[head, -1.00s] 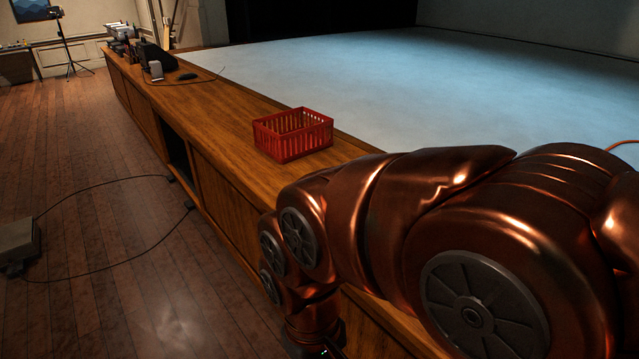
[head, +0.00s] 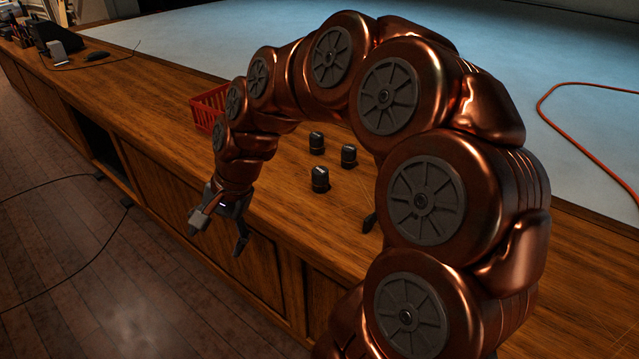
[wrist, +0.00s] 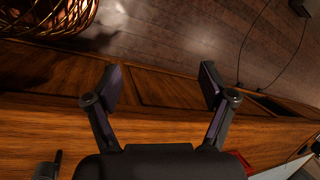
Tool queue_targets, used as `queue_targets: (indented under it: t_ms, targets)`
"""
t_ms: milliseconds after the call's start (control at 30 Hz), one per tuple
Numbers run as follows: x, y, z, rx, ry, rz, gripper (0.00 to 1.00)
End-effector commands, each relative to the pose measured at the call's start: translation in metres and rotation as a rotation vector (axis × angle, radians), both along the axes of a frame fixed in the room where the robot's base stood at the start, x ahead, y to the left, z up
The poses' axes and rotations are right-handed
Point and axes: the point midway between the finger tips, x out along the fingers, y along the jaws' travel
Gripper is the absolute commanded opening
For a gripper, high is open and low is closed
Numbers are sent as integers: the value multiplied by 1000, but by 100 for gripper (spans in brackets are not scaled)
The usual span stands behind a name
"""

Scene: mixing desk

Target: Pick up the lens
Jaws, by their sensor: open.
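Three short black cylinders that look like lenses stand upright on the wooden desk in the head view: a back one (head: 316,142), a right one (head: 348,155) and a front one (head: 320,179). I cannot tell which is meant. My gripper (head: 217,232) hangs at the desk's front edge, left of the cylinders and apart from them. In the wrist view my gripper (wrist: 160,88) is open with nothing between its fingers. A dark upright thing (wrist: 57,166) shows at the lower left there, too cut off to name.
A red crate (head: 205,106) stands on the desk (head: 170,130) behind my arm, partly hidden. A dark thing (head: 369,222) is half hidden by my arm. An orange cable (head: 565,135) lies on the pale surface. A woven basket (wrist: 45,22) shows in the wrist view.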

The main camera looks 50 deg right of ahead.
Motion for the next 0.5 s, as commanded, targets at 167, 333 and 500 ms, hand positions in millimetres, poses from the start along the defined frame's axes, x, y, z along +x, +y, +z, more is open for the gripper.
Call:
queue_targets:
  t_ms: [167,333,500]
  targets:
    - [64,-75,-11,175,-13,-445,83]
    - [101,-173,-30,360,-12,-895,83]
    - [104,-287,-60,546,-11,-1336,83]
